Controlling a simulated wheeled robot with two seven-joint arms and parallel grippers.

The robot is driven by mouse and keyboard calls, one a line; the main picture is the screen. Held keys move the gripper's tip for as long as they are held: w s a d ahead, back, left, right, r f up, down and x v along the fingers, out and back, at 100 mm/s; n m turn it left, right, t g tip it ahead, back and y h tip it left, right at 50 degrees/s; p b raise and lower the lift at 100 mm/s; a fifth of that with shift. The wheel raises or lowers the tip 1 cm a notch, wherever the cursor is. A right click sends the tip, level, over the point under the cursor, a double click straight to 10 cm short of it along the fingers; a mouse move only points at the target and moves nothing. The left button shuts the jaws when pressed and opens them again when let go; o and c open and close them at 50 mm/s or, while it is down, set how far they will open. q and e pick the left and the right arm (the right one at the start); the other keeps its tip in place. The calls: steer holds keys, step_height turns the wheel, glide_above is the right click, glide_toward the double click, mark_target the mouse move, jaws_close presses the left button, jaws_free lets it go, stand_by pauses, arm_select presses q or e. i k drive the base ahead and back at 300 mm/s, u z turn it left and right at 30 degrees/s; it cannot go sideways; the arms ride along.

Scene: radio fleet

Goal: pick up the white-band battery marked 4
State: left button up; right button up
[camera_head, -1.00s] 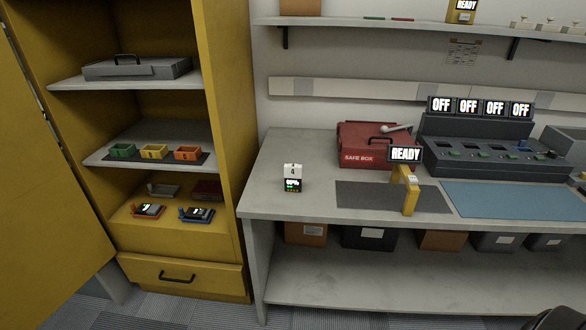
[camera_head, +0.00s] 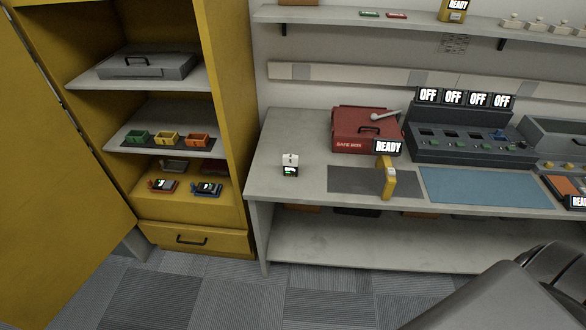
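The white-band battery (camera_head: 290,166) stands upright on the grey workbench near its left end. It has a white top part and a dark body with a small lit display. The mark 4 on its white part is too small to read now, though it was legible a second ago. Nothing touches the battery. A large dark grey shape at the lower right looks like part of my own arm; no gripper fingers show in the view.
The workbench (camera_head: 262,180) holds a red safe box (camera_head: 352,131), a yellow READY stand (camera_head: 387,180), a dark mat (camera_head: 345,180), a blue mat (camera_head: 465,187) and a charger console (camera_head: 450,150) with OFF displays. An open yellow cabinet (camera_head: 232,110) stands left. Carpet in front is clear.

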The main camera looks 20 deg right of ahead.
mark_target(291, 161)
steer(key=k, duration=1.25)
steer(key=u, duration=0.4)
steer(key=i, duration=0.6)
steer(key=u, duration=0.65)
steer(key=i, duration=0.9)
steer(key=z, duration=0.65)
steer(key=i, duration=0.85)
steer(key=z, duration=0.75)
